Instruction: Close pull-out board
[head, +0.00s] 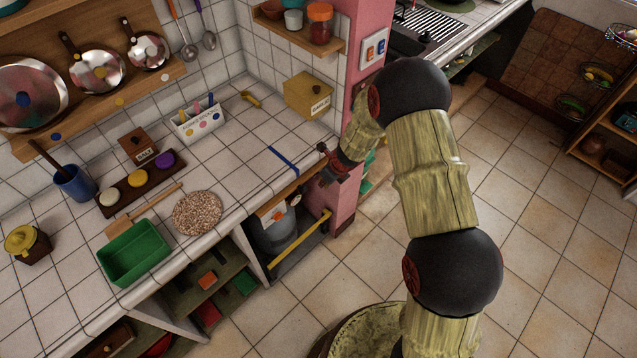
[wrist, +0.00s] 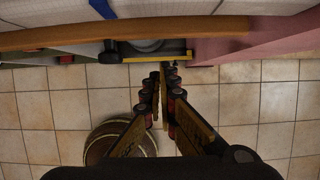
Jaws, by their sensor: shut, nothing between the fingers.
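A wooden strip (head: 288,193) at the counter's front edge, by the pink pillar, looks like the front of the pull-out board. It also runs across the top of the wrist view (wrist: 130,33). I cannot tell how far it stands out from the counter. My gripper (head: 329,170) is at the right end of this strip, in front of the pillar. In the wrist view my gripper (wrist: 164,72) has its fingertips together with nothing between them. They point toward the counter front, below the strip in the picture. Contact with the board cannot be made out.
A yellow bar (head: 300,238) crosses the opening under the counter, with a grey pot (head: 275,230) behind it. The pink pillar (head: 347,195) stands close beside my gripper. A blue strip (head: 284,160) lies on the tiled counter. The tiled floor (head: 545,220) to the right is clear.

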